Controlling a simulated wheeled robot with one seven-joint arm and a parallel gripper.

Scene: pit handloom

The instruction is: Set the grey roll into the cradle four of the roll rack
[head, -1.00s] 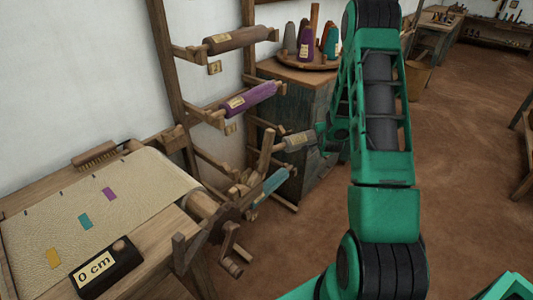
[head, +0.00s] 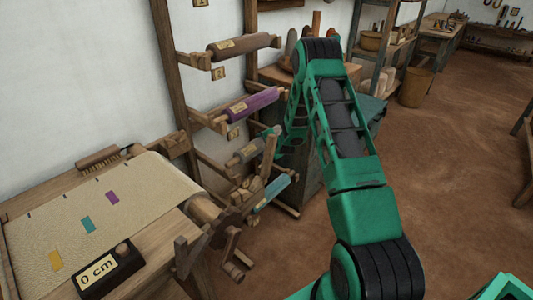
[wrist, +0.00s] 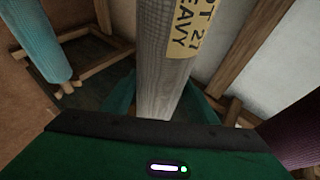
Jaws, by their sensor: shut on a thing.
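The grey roll (head: 246,152) is at the roll rack (head: 168,85), below the purple roll (head: 252,101) and above the teal roll (head: 271,191). I cannot tell whether it touches the rack's arms or hangs just clear of them. My gripper (head: 272,143) is shut on its right part, partly hidden by my arm and the rack. In the wrist view the grey roll (wrist: 165,50) runs between the green fingers, its cream label reading partly "HEAVY". A brown roll (head: 238,46) lies in an upper cradle. The cradle tags are too small to read.
A loom bench with woven cloth (head: 130,200) and a black "0 cm" block (head: 108,270) stands at front left. A dark cabinet (head: 312,185) is behind my arm. The floor at right is open.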

